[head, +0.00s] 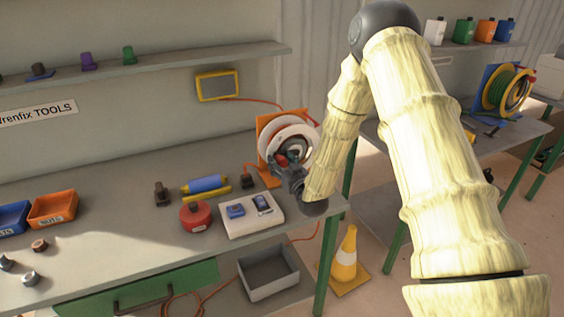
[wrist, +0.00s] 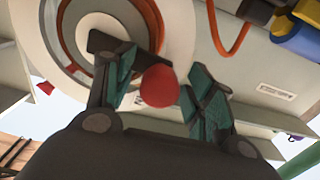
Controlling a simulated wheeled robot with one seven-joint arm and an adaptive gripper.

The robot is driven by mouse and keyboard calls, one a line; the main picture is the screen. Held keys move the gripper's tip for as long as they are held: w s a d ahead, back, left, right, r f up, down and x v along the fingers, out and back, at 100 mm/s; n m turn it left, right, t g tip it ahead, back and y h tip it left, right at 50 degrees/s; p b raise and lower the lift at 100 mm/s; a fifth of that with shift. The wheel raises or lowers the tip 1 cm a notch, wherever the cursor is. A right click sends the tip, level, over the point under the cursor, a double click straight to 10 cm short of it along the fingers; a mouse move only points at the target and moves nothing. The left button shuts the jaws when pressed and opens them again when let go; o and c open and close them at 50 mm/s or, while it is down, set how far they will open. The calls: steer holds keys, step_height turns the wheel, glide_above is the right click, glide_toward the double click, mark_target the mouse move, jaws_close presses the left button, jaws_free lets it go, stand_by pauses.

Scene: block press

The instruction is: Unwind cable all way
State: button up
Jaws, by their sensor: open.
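A white cable reel (head: 290,137) with an orange stand (head: 266,124) stands near the right end of the workbench. In the wrist view the reel's white disc (wrist: 181,30) fills the upper left, with a ring of orange cable (wrist: 76,56) around its middle. A round red crank knob (wrist: 159,86) lies between the fingers of my gripper (wrist: 160,72). The fingers are open on either side of the knob. In the head view my gripper (head: 285,168) is in front of the reel and hides part of it.
A red round can (head: 196,217), a white tray (head: 251,214) with small devices and a blue cylinder (head: 205,184) sit left of my gripper. An orange cable (wrist: 232,38) loops near the reel. A traffic cone (head: 346,256) stands on the floor beside the bench.

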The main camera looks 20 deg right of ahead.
jaws_close()
steer(key=shift+f, duration=0.15)
